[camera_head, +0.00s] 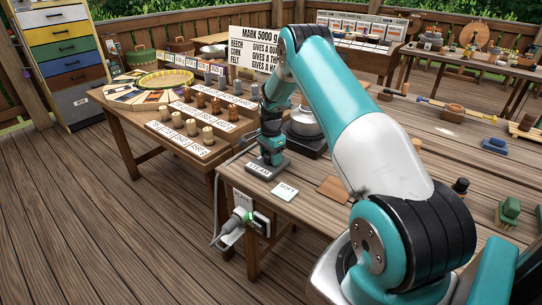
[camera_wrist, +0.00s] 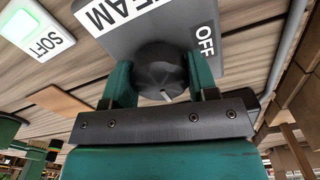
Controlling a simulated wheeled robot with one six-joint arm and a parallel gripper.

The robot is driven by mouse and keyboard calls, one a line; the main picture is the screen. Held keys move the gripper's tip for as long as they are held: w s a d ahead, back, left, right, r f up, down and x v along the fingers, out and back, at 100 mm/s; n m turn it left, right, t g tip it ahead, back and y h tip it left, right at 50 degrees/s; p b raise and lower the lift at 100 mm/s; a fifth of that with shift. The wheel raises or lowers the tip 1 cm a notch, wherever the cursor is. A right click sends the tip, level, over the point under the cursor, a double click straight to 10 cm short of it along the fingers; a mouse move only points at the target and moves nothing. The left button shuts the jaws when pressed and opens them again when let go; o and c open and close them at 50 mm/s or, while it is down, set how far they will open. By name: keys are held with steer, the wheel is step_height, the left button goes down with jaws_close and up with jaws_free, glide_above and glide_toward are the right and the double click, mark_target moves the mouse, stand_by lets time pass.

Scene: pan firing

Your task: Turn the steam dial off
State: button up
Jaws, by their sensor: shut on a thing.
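The steam dial is a dark, faceted knob (camera_wrist: 160,72) on a grey plate (camera_wrist: 185,22) lettered "STEAM" and "OFF" in the wrist view. A short pale mark on the knob points down in that view, away from the "OFF" label (camera_wrist: 204,41). My gripper (camera_wrist: 160,82) has one green finger on each side of the knob and is shut on it. In the head view my gripper (camera_head: 271,150) is above the plate marked "STEAM" (camera_head: 262,170) at the table's near corner. The knob is hidden there.
A white "SOFT" tile (camera_head: 285,191) with a green light lies beside the plate. A brown square (camera_head: 333,189) is further right. A round metal piece on a dark base (camera_head: 311,145) stands close behind my gripper.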

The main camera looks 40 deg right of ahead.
steer(key=n+b, duration=0.2)
steer(key=n, duration=0.2)
steer(key=n+b, duration=0.1)
steer(key=n, duration=0.3)
steer(key=shift+n, duration=0.3)
steer(key=n+b, duration=0.1)
steer(key=n, duration=0.3)
steer(key=shift+n, duration=0.3)
steer(key=shift+n+b, duration=0.4)
steer(key=shift+n, duration=1.8)
steer(key=o, duration=0.9)
